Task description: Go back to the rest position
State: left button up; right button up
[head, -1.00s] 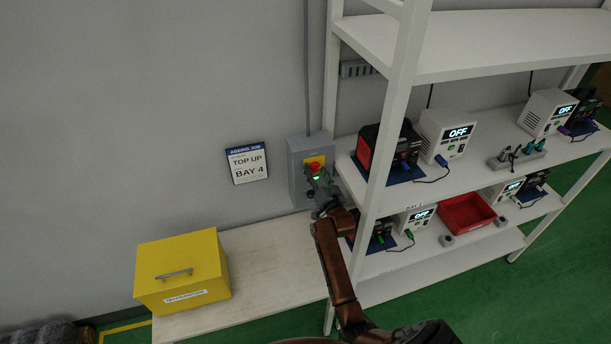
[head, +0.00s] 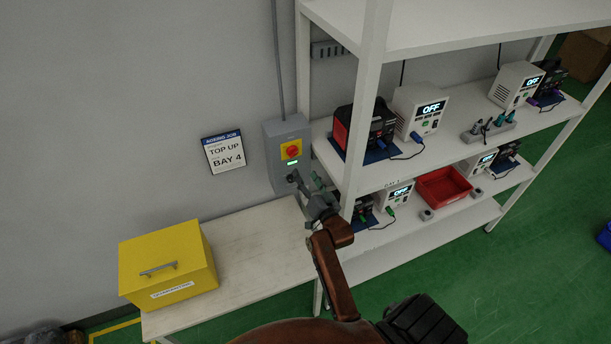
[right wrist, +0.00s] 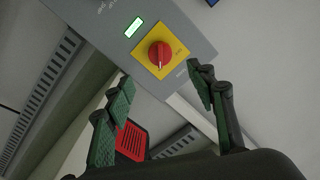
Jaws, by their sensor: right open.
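My right gripper (head: 304,184) is open and empty just below and in front of the grey switch box (head: 287,174) on the wall. In the right wrist view the open fingers (right wrist: 162,95) frame the box's lower part, apart from its red rotary knob (right wrist: 160,55) on a yellow plate. The knob (head: 292,150) and a small lit green display (head: 293,163) are uncovered in the head view. My right arm reaches up from the bottom of the head view. My left gripper is not in view.
A white shelf rack (head: 350,180) stands right beside the gripper, with power units reading OFF (head: 418,112) and a red tray (head: 443,187). A yellow box (head: 168,262) sits on the low bench (head: 245,262) at left. Green floor (head: 520,270) is open at right.

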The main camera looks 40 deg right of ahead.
dwell(0.3)
jog(key=s+a+f+n+g+y, duration=0.1)
jog(key=s+a+f+n+g, duration=0.2)
jog(key=s+f, duration=0.35)
jog(key=s+a+f+n+g+y, duration=0.2)
jog(key=s+a+f+g, duration=0.15)
jog(key=s+f, duration=0.3)
jog(key=s+a+f+n+g, duration=0.2)
jog(key=s+f+g, duration=0.15)
jog(key=s, duration=0.75)
jog(key=s+a+f+n+g, duration=0.2)
jog(key=s+a+g, duration=0.15)
jog(key=s, duration=0.85)
notch_tip(320, 180, down, 39)
jog(key=g+y+b, duration=0.1)
jog(key=g+b, duration=0.1)
jog(key=b, duration=0.9)
jog(key=s+f+b, duration=0.4)
jog(key=s+f, duration=0.6)
jog(key=f, duration=0.4)
jog(key=s+f+n+b, duration=0.1)
jog(key=s+f+b, duration=0.4)
jog(key=s+f, duration=0.5)
notch_tip(320, 180, down, 4)
jog(key=shift+s+a+f+g, duration=0.2)
jog(key=shift+g, duration=0.25)
